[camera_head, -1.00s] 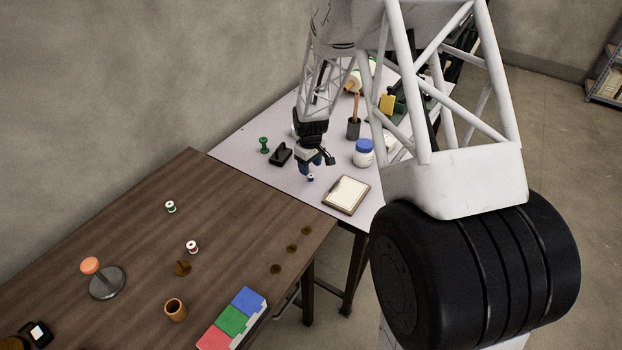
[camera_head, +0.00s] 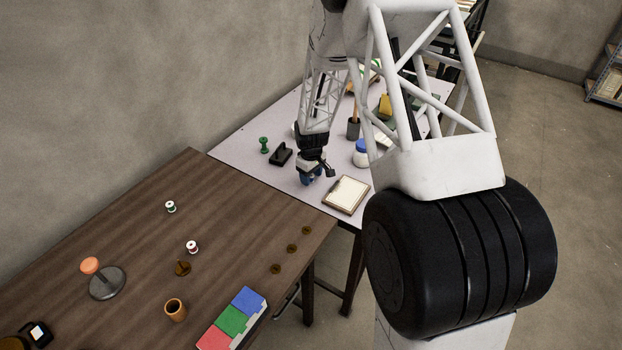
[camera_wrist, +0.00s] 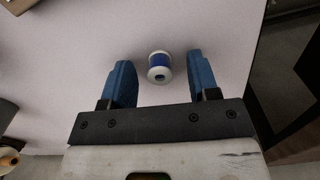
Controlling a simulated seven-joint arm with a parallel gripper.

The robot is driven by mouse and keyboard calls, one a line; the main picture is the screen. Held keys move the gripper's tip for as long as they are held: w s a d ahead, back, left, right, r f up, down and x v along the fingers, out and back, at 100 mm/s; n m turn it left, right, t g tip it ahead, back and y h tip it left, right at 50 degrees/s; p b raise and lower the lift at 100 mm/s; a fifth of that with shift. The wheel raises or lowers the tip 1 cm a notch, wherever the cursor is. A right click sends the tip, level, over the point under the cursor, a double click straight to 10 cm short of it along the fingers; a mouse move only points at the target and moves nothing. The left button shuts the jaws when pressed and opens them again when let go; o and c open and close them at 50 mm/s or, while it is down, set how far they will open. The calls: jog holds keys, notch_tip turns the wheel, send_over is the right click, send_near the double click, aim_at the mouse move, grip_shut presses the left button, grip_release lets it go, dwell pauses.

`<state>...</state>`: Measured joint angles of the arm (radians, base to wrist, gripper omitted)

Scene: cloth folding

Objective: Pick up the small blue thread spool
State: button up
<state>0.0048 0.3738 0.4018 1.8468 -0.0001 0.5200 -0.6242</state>
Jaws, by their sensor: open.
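The small blue thread spool (camera_wrist: 159,66) shows in the wrist view, a white spool with a blue band on the pale table. My gripper (camera_wrist: 160,70) has two blue fingers set apart, open and empty. In the head view my gripper (camera_head: 310,181) points down low over the white table (camera_head: 240,150), and it hides the spool there.
A framed pad (camera_head: 346,194) lies right of my gripper. A black holder (camera_head: 281,154), a green spool-like piece (camera_head: 264,145) and a blue-lidded jar (camera_head: 361,154) stand nearby. The wooden table (camera_head: 130,220) holds a green spool (camera_head: 170,207) and a red spool (camera_head: 192,247).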

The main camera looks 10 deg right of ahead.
jog(key=shift+f, duration=0.1)
dwell(0.5)
jog(key=c, duration=1)
notch_tip(320, 180, up, 10)
dwell(0.4)
dwell(0.4)
